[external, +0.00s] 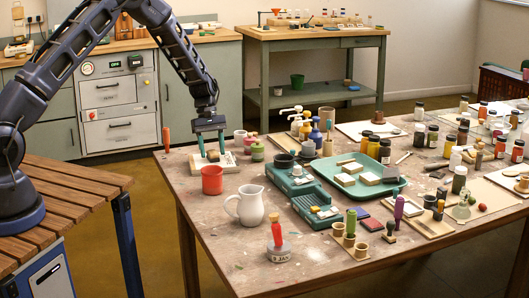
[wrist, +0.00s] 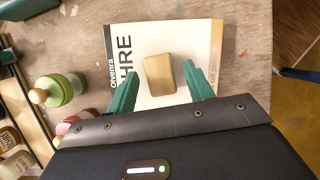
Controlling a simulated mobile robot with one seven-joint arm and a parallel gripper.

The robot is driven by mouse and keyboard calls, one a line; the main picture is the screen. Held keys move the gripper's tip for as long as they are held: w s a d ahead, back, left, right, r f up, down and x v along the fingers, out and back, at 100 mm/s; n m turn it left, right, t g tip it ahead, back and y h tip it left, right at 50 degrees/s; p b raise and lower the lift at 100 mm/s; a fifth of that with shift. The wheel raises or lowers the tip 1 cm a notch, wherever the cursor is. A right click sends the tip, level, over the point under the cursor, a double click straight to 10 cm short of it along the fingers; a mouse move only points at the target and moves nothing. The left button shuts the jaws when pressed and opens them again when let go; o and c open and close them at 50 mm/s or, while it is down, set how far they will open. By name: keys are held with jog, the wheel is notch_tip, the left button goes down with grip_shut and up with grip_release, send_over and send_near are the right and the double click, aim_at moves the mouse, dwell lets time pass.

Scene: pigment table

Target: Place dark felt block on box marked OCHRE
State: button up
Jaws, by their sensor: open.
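A small tan-topped block (wrist: 160,74) lies on a white box (wrist: 149,36) with an ochre band in the wrist view. Large letters "HRE" show on the box; the rest of the word is hidden. My gripper (external: 211,150) is low over the box at the table's far left corner. Its green fingers are open, one on each side of the block, with gaps visible in the wrist view.
A red mug (external: 212,180) stands just in front of the box, with a white jug (external: 250,205) nearer. Green (external: 257,151) and pink-red (wrist: 66,127) jars stand close beside the box. A teal tray (external: 390,190) and many bottles fill the table further right.

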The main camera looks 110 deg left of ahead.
jog(key=v, duration=1.2)
jog(key=shift+w+r, duration=0.1)
jog(key=shift+r, duration=0.05)
